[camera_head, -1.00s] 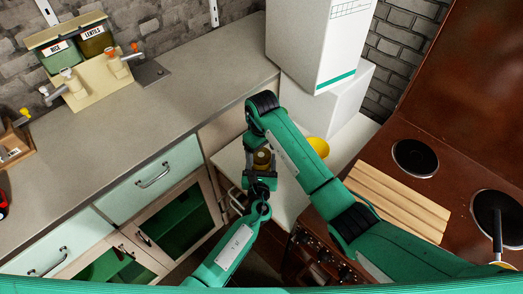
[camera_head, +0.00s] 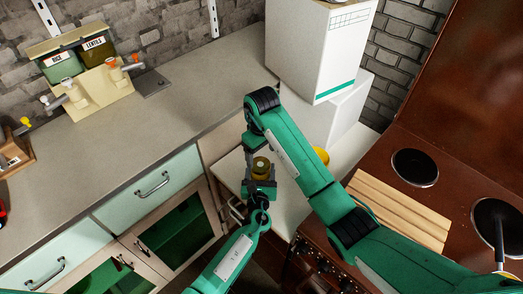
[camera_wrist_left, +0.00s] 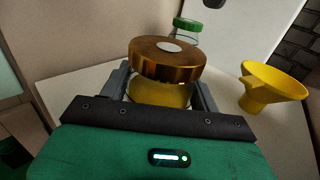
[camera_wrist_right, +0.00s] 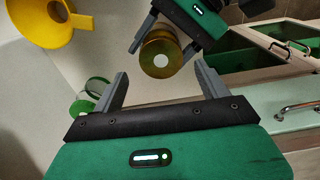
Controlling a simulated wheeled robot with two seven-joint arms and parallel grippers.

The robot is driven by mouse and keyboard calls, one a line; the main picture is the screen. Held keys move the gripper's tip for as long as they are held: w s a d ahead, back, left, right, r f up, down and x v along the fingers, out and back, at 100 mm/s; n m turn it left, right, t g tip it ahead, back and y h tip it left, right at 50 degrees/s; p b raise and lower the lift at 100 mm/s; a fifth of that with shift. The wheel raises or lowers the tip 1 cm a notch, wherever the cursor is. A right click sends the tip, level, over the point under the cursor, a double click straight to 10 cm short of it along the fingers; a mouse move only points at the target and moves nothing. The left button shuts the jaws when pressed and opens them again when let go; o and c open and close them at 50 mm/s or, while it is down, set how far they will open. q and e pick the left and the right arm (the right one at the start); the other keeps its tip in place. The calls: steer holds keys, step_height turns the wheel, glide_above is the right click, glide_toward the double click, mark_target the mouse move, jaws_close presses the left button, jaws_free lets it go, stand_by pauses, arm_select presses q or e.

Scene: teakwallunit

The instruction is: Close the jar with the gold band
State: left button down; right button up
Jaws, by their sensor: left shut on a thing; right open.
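The jar with the gold band (camera_wrist_left: 160,94) has yellow contents and stands between the fingers of my left gripper (camera_head: 259,180), which is shut on it. A wide gold lid (camera_wrist_left: 166,58) with a pale round spot sits over its top. Whether it is fully seated cannot be told. In the right wrist view the gold top (camera_wrist_right: 160,57) faces the camera. My right gripper (camera_wrist_right: 158,72) is open and empty, with its fingers pointing toward the jar and apart from it. In the head view my right arm partly hides this gripper.
A green-lidded glass jar (camera_wrist_left: 187,25) and a yellow funnel (camera_wrist_left: 272,86) stand on the pale surface behind. White boxes (camera_head: 320,50) stand at the back. A slatted wooden board (camera_head: 400,212) lies on the brown stove at right. The long grey counter (camera_head: 160,120) is mostly clear.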

steer(key=n, duration=0.1)
steer(key=a+r+n, duration=0.1)
steer(key=n, duration=0.2)
steer(key=shift+w+a+r+t, duration=0.15)
steer(key=shift+w+r+t, duration=0.05)
steer(key=shift+w+t, duration=0.15)
steer(key=n, duration=0.1)
steer(key=a+r+n, duration=0.1)
steer(key=n, duration=0.1)
steer(key=shift+w+a+n, duration=0.1)
steer(key=shift+w+n, duration=0.05)
steer(key=shift+n, duration=0.15)
steer(key=a+r+n, duration=0.3)
steer(key=n, duration=1.9)
steer(key=d+n, duration=0.1)
steer(key=n, duration=0.7)
steer(key=d+f+n, duration=0.1)
steer(key=d+n, duration=0.1)
steer(key=n, duration=0.6)
steer(key=s+d+f+n, duration=0.1)
steer(key=d+n, duration=0.1)
steer(key=n, duration=0.6)
steer(key=shift+f+n, duration=0.15)
steer(key=shift+n, duration=0.15)
